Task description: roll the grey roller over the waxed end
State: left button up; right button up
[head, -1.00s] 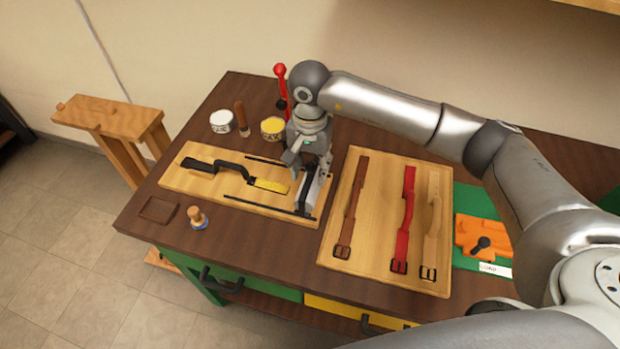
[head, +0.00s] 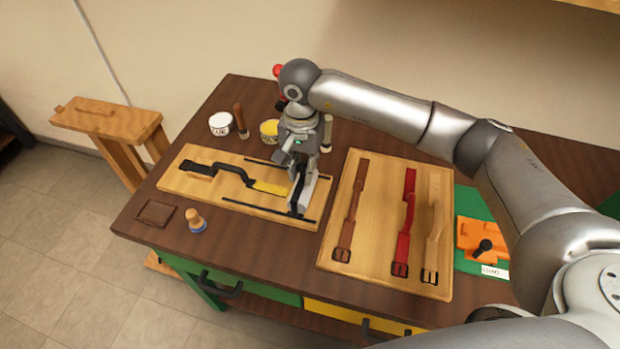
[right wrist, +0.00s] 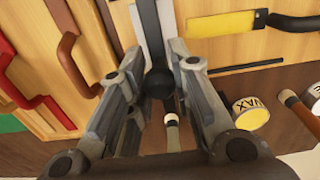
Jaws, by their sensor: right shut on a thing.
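A black strap with a crank-shaped bend (head: 228,172) lies on the light wooden board (head: 190,184). Its right end is waxed yellow (head: 270,187); it also shows in the right wrist view (right wrist: 220,25). My right gripper (head: 298,178) is over the right part of the board, shut on the grey roller (head: 303,204). In the right wrist view, a dark round knob (right wrist: 160,82) lies between the fingers, with the grey roller (right wrist: 150,35) beyond. The roller is at the right tip of the yellow end; whether it touches is unclear. My left gripper is out of view.
Thin black rails (head: 262,209) run along the board on both sides of the strap. A white tin (head: 221,124) and a yellow wax tin (head: 269,131) stand behind. A second board (head: 385,255) with several straps lies to the right. A wooden-knobbed tool (head: 195,219) stands in front.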

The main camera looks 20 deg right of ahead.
jog(key=shift+w+a, duration=0.2)
jog(key=shift+a, duration=0.05)
jog(key=shift+w+a+f+b, duration=0.15)
jog(key=shift+a+b, duration=0.15)
jog(key=shift+b, duration=0.2)
jog(key=a+b, duration=0.1)
jog(key=w+a, duration=0.1)
jog(key=w+a+b, duration=0.1)
jog(key=shift+w+a+b, duration=0.25)
jog(key=shift+a+b, duration=0.1)
jog(key=shift+a, duration=0.05)
jog(key=shift+w+a+b, duration=0.65)
jog(key=shift+a, duration=0.3)
jog(key=w+a+b, duration=0.1)
jog(key=w+a, duration=0.1)
jog(key=a, duration=0.1)
jog(key=w+a+b, duration=0.1)
jog(key=shift+w+a+r+b, duration=0.1)
jog(key=shift+a+r+b, duration=0.2)
jog(key=shift+a, duration=0.1)
dwell(0.5)
jog(key=shift+r, duration=0.1)
